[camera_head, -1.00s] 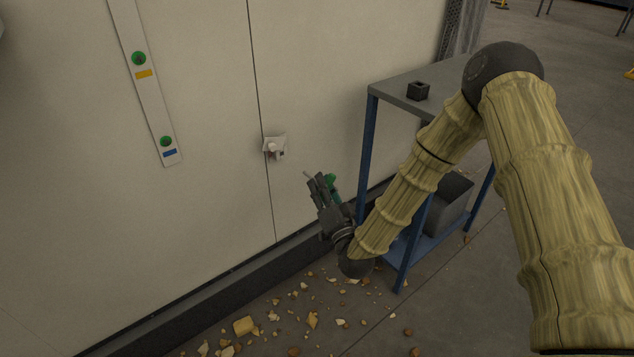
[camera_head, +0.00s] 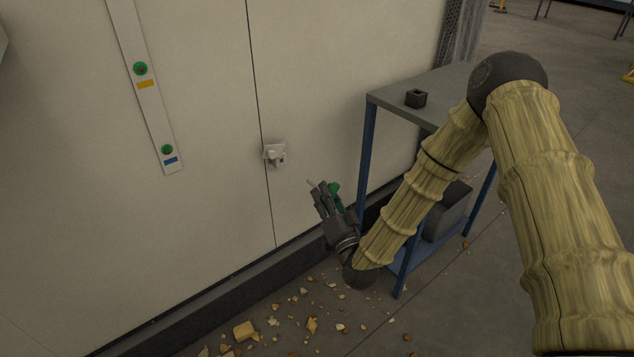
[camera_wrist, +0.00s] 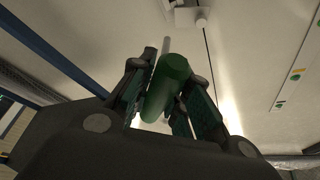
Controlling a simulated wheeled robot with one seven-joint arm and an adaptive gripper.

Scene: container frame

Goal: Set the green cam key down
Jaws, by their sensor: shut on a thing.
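The green cam key (camera_head: 335,191) is in my gripper (camera_head: 325,194), with its grey shaft sticking out past the fingertips toward the upper left. In the wrist view the green handle of the key (camera_wrist: 167,85) lies between the two finger pads, and my gripper (camera_wrist: 164,80) is shut on it. The key is held in the air, in front of the pale wall panel and left of the blue-legged table. My fingers hide part of the key in the head view.
A grey-topped table with blue legs (camera_head: 368,165) stands right of my gripper, with a small dark square holder (camera_head: 416,98) on top. A grey box (camera_head: 447,212) sits on its lower shelf. A white latch (camera_head: 274,154) is on the wall. Debris (camera_head: 245,330) litters the floor.

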